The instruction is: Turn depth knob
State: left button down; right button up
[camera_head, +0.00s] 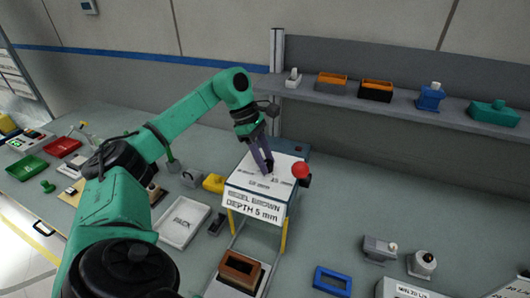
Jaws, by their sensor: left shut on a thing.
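The module (255,206) is a white box on yellow legs, with a front label that reads "BEZEL BROWN DEPTH 5 mm". Its sloped top face carries small printed marks and numbers. My left gripper (264,166) reaches down from above, its fingers at the middle of that top face. It is shut on the depth knob, which the fingers hide. I cannot tell how far the knob is turned. A red ball (300,170) sits at the right edge of the module's top. My right gripper is not in view.
A brown bezel (239,270) lies in front of the module, and a blue frame (332,282) lies to its right. A white tray (183,222) is to the left. A shelf (395,101) with several small parts runs along the back right. The table right of the module is mostly clear.

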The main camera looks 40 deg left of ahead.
pick_arm(q)
jog(key=shift+w+r+m+g+p, duration=0.1)
jog(key=shift+m+g+p, duration=0.3)
jog(key=shift+m+p, duration=0.5)
jog(key=shift+m, duration=0.4)
jog(key=c, duration=0.5)
grip_release()
jog(key=b+v, duration=0.1)
jog(key=v, duration=0.4)
jog(key=shift+w, duration=0.1)
jog(key=p+v, duration=0.2)
jog(key=v, duration=0.7)
jog(key=shift+a+r, duration=0.15)
jog(key=shift+a, duration=0.05)
